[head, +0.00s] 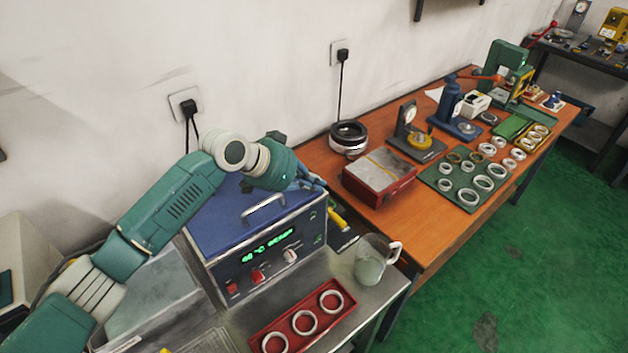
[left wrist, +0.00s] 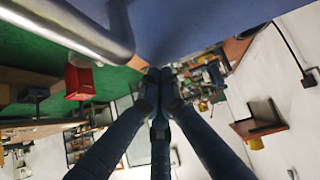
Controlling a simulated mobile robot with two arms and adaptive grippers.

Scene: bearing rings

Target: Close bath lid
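The bath is a blue box with a grey front panel (head: 240,268), a green display and red and white knobs. Its blue lid (head: 225,215) has a metal handle (head: 263,208) and appears to lie over the top, with no clear gap showing. My left gripper (head: 322,187) is above the lid's right back side, beyond the handle. In the left wrist view the fingertips (left wrist: 160,76) meet with nothing visible between them. The handle (left wrist: 75,30) and the blue lid surface (left wrist: 200,22) fill the top of that view, close to the camera. My right gripper is not in view.
A glass beaker (head: 370,265) and a red tray with rings (head: 257,337) stand on the steel bench right of and before the bath. A yellow-handled tool (head: 338,219) lies by its right side. A red box (head: 380,185) and a black-and-white ring stack (head: 348,140) sit on the wooden table.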

